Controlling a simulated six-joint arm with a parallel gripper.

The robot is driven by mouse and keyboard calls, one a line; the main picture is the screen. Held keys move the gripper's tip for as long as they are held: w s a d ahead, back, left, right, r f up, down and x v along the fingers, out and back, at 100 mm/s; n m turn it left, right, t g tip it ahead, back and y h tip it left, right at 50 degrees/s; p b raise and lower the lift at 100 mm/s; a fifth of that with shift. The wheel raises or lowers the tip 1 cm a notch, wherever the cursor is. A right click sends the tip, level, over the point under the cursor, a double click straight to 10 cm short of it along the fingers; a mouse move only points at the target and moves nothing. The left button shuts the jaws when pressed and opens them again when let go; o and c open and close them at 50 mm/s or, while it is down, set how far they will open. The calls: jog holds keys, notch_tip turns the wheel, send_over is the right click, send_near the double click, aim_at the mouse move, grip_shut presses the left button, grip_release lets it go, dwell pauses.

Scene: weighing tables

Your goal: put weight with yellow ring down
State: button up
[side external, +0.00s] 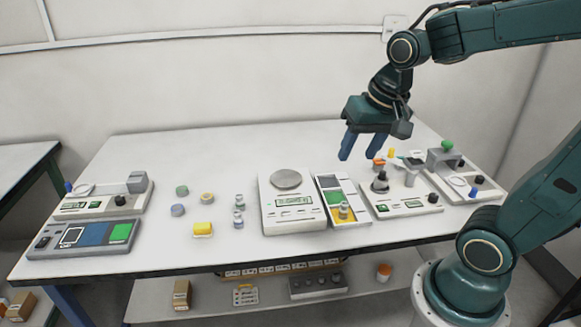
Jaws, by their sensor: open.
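My gripper (361,152) is open and empty, with its two blue fingers pointing down above the back right part of the table. A small metal weight (343,210) with a yellowish band stands upright on the yellow area of a tray with coloured panels (329,184). It looks like the yellow-ringed weight, but it is small in the picture. My gripper is above and behind it, clear of it. A dark-topped weight (380,182) stands on the device (408,206) to the right of the tray.
A scale with a round pan (288,179) stands left of the tray. Two small metal weights (239,209), a yellow block (203,229) and several round pieces lie further left. More devices (466,185) crowd the right end. The table's back left is clear.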

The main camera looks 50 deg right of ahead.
jog(key=s+a+r+n+t, duration=0.2)
jog(key=s+a+n, duration=0.2)
jog(key=s+n, duration=0.3)
jog(key=shift+s+a+r+y, duration=0.3)
jog(key=shift+s+a+r, duration=0.05)
dwell(1.0)
